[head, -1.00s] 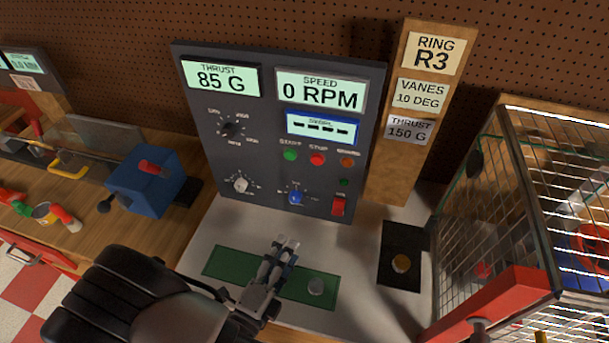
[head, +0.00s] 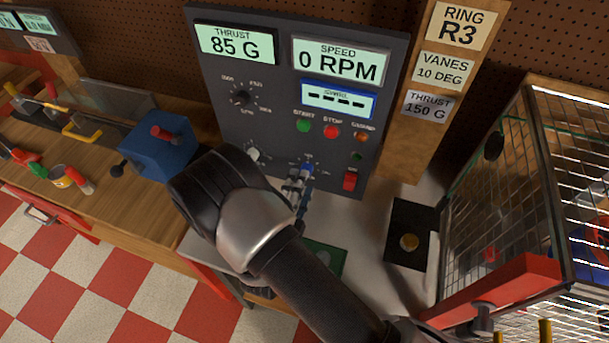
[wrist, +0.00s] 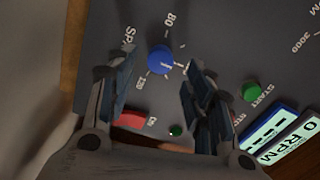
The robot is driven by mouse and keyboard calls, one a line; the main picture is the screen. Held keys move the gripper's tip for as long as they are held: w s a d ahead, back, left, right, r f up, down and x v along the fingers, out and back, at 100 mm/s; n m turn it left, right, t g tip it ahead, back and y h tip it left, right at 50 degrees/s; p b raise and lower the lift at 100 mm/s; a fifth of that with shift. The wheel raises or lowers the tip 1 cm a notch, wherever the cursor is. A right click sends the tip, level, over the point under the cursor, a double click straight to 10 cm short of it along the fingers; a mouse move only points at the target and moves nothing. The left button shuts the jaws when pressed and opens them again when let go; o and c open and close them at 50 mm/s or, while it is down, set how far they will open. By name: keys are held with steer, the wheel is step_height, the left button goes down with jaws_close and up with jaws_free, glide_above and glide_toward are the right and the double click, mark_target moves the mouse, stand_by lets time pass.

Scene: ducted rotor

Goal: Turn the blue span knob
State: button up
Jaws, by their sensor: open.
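The blue span knob (wrist: 160,59) is on the dark control panel (wrist: 215,40), between and beyond my open fingers in the wrist view. In the head view the knob (head: 307,169) shows just above my gripper (head: 298,190), partly hidden by it. My gripper (wrist: 160,92) is open and empty, with one finger on each side of the knob's place in the picture. I cannot tell whether either finger touches the knob. The panel displays read thrust 85 G and speed 0 RPM.
A red rocker switch (head: 349,181) is just right of the knob. A white knob (head: 253,154) is to its left. Green start (head: 303,125) and red stop (head: 331,131) buttons are above. A wire cage (head: 480,210) stands at the right.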

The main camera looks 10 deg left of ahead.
mark_target(307, 169)
steer(key=shift+w+d, duration=0.15)
steer(key=shift+w, duration=0.8)
steer(key=shift+w+d, duration=0.1)
steer(key=shift+w, duration=0.85)
steer(key=shift+c, duration=0.4)
steer(key=c, duration=1)
steer(key=shift+m, duration=0.4)
steer(key=shift+f+m+b, duration=0.1)
steer(key=shift+m+b, duration=2.3)
steer(key=shift+m, duration=4.5)
